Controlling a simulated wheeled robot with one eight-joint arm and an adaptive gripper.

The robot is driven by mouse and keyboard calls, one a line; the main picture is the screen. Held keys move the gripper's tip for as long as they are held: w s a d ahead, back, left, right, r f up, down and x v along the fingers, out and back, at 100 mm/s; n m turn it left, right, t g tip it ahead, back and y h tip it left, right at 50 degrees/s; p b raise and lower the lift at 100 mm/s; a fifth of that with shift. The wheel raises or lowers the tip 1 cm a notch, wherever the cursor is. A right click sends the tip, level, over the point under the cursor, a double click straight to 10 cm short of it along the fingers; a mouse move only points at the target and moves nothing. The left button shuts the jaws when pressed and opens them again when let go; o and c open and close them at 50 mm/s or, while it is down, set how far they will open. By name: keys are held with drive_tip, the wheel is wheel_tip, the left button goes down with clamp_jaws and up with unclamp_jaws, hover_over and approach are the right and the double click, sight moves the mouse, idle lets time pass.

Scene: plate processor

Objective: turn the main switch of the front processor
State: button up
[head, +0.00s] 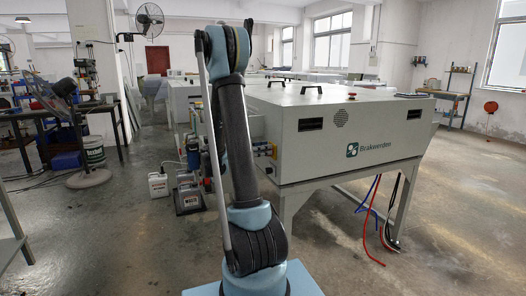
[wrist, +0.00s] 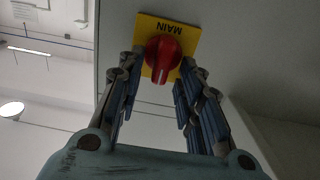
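The front processor (head: 345,125) is a big grey-white box on legs, marked "Brakwerden", in the middle right of the head view. In the wrist view, the main switch (wrist: 162,57) is a red knob on a yellow plate (wrist: 183,32) with the word MAIN, seen upside down. My gripper (wrist: 158,72) is open. Its two blue-padded fingers reach toward the switch, one on each side of the knob, with gaps between. I cannot tell whether the fingertips are level with the knob. In the head view my gripper is hidden; only my arm shows.
A bench with a fan (head: 62,90) is at the left. The floor at the front right is clear.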

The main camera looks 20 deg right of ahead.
drive_tip(key=shift+c, duration=0.5)
clamp_jaws()
drive_tip(key=shift+w+n, duration=0.1)
drive_tip(key=shift+n, duration=0.3)
drive_tip(key=n, duration=0.5)
drive_tip(key=w+f+n, duration=0.1)
drive_tip(key=n, duration=0.5)
drive_tip(key=w+n, duration=0.1)
drive_tip(key=n, duration=0.5)
drive_tip(key=shift+f, duration=0.4)
drive_tip(key=shift+s, duration=0.1)
